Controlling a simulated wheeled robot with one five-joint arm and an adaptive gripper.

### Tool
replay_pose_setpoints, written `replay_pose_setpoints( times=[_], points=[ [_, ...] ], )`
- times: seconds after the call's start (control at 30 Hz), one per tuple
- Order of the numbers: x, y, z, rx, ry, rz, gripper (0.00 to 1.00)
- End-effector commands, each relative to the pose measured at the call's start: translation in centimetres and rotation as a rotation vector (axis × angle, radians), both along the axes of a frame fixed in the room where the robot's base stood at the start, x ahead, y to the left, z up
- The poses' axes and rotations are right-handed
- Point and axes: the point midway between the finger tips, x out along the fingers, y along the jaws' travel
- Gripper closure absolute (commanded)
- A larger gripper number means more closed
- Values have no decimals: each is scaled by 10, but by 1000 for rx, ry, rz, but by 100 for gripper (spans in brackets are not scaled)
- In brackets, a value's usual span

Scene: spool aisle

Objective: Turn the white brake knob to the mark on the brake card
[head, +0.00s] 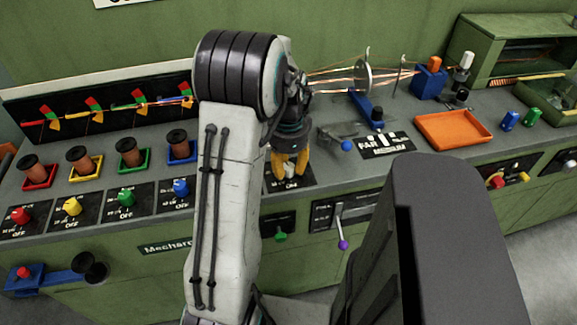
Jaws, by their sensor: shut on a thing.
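The white brake knob (289,171) sits on the worktop in front of my arm, and only a small part of it shows between my fingers. My gripper (289,165) points down with its orange fingers shut on the knob. The black brake card (296,183) lies under the knob. Its near edge shows white lettering that looks like "ON". Its mark and the knob's pointer are hidden by my gripper or too small to read.
Left of my arm stand copper spools on coloured trays, with red (21,215), yellow (72,207), green (125,197) and blue (181,187) knobs. Right are a blue-tipped lever (346,145), a "FAR / MEDIUM" card (388,147) and an orange tray (454,130). A purple-tipped lever (342,243) is on the front panel.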

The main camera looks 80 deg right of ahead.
Motion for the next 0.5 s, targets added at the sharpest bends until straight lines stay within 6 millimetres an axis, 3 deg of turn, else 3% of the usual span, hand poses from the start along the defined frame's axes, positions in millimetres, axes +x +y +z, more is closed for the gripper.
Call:
replay_pose_setpoints(
  times=[0.5],
  points=[
    [1, 3, -3, 13, 0, -67, 100]
  ],
)
